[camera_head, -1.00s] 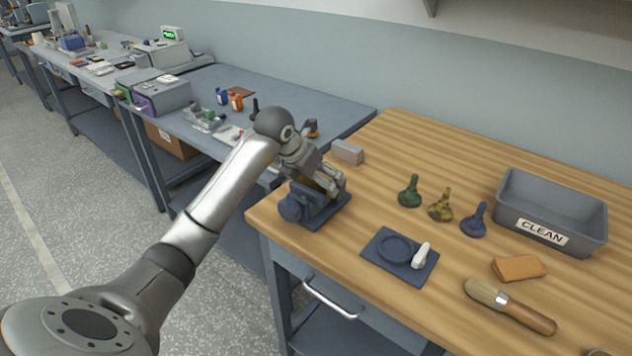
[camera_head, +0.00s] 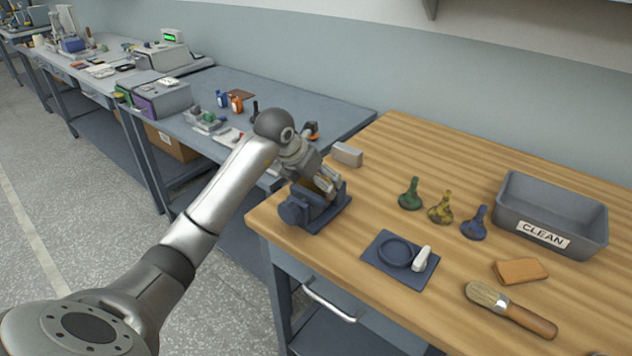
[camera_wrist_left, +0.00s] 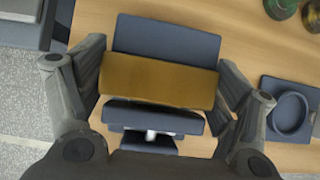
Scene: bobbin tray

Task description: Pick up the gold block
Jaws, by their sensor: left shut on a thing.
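The gold block (camera_wrist_left: 158,80) is a flat-sided bar that lies across the wrist view, between the dark blue jaws of a small vise (camera_wrist_left: 165,40). The vise (camera_head: 318,217) also shows in the head view, at the left corner of the wooden bench. My left gripper (camera_head: 328,181) is over the vise and hides most of the block there. In the wrist view my left gripper (camera_wrist_left: 158,88) has one finger at each end of the block and is shut on it. The block still sits within the vise jaws. My right gripper is not in view.
A grey block (camera_head: 347,154) lies just behind the vise. A blue plate with a round ring and white piece (camera_head: 400,258) lies to the right. Green, yellow and blue bobbin-like pieces (camera_head: 441,208) stand beyond it. A grey CLEAN tray (camera_head: 552,207), sponge (camera_head: 520,270) and brush (camera_head: 510,308) are farther right.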

